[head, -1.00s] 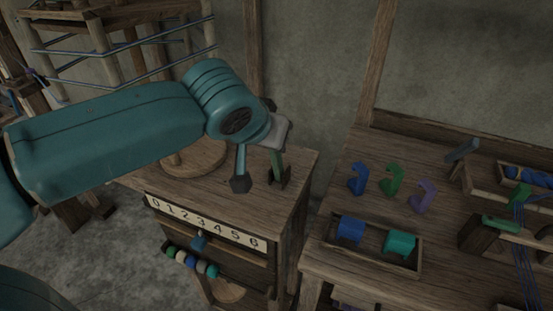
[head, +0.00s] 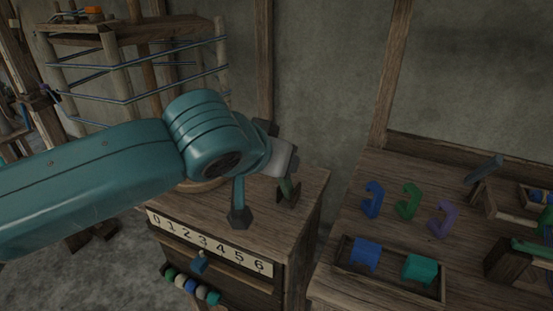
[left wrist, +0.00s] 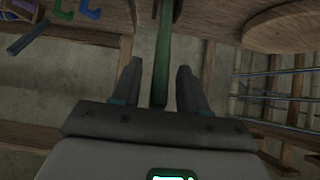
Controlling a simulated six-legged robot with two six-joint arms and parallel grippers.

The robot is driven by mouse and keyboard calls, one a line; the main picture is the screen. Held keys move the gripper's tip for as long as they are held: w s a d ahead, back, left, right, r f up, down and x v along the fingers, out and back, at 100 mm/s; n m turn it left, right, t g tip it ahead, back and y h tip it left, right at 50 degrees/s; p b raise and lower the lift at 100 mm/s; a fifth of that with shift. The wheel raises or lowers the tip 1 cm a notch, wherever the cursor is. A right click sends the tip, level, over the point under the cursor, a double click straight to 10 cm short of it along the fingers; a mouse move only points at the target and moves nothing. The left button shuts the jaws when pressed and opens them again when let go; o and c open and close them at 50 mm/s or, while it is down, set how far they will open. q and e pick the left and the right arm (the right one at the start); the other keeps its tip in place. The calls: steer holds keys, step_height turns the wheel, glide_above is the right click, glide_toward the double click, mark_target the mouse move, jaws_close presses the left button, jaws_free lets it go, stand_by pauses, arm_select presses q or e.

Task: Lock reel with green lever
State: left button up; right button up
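The green lever (head: 288,190) stands on top of the wooden cabinet (head: 262,205), near its back right edge. My left gripper (head: 289,168) is above the lever's upper end, partly hidden by its own wrist in the head view. In the left wrist view, my left gripper (left wrist: 158,68) is open, with the green lever (left wrist: 163,45) running between its two fingers. A gap shows on both sides of the lever. The reel (head: 135,70), a wooden frame wound with blue thread, stands behind my left arm, which hides its lower part. My right gripper is not in view.
A blue upright bar (head: 239,195) with a dark foot stands left of the lever. A number strip (head: 205,242) and several beads (head: 190,286) are on the cabinet front. The table at right holds coloured hooks (head: 408,201) and a tray (head: 395,284) with two blocks.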

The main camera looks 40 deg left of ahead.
arm_select(q)
steer(key=p+v, duration=0.4)
steer(key=v, duration=1.2)
steer(key=shift+d, duration=0.15)
steer(key=shift+s, duration=0.25)
